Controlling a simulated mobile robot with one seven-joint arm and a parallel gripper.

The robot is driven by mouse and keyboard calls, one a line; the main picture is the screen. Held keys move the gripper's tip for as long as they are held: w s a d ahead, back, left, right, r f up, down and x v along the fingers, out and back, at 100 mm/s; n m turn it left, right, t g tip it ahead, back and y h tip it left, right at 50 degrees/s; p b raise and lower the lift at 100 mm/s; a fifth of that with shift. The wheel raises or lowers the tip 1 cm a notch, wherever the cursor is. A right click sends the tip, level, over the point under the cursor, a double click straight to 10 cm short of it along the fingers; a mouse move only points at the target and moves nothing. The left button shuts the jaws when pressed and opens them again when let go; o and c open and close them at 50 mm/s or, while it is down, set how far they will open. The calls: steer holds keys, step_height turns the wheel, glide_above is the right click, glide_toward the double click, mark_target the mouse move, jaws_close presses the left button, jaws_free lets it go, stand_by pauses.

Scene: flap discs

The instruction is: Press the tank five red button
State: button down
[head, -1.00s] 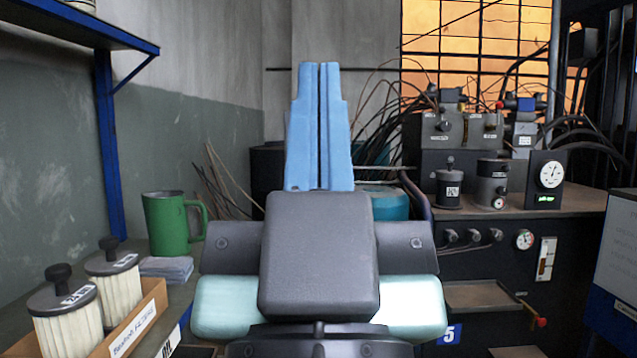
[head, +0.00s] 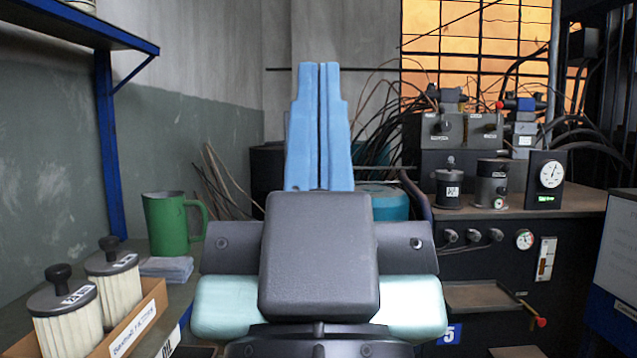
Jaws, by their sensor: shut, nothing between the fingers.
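My gripper (head: 319,66) points upward in the middle of the head view. Its two long blue fingers lie side by side and are shut, with nothing between them. A dark tank unit (head: 480,270) stands to the right, with a blue "5" label (head: 450,334) low on its front. A small red end (head: 500,104) shows on the blue-and-grey valve stack on top of the unit. Another red tip (head: 541,322) sticks out low on the front. I cannot tell which is the button. My gripper is left of both and touches neither. My gripper hides part of the background.
A round gauge (head: 550,174) and dark cylinders (head: 492,184) stand on the unit's top. Black hoses curve behind. At left, a bench holds a green mug (head: 172,222), folded grey cloths (head: 166,268) and a cardboard box (head: 150,318) with filters. A blue-edged shelf (head: 75,22) overhangs upper left.

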steer(key=shift+r, duration=0.1)
step_height(320, 180, up, 46)
steer(key=p, duration=4.6)
steer(key=shift+w, duration=0.1)
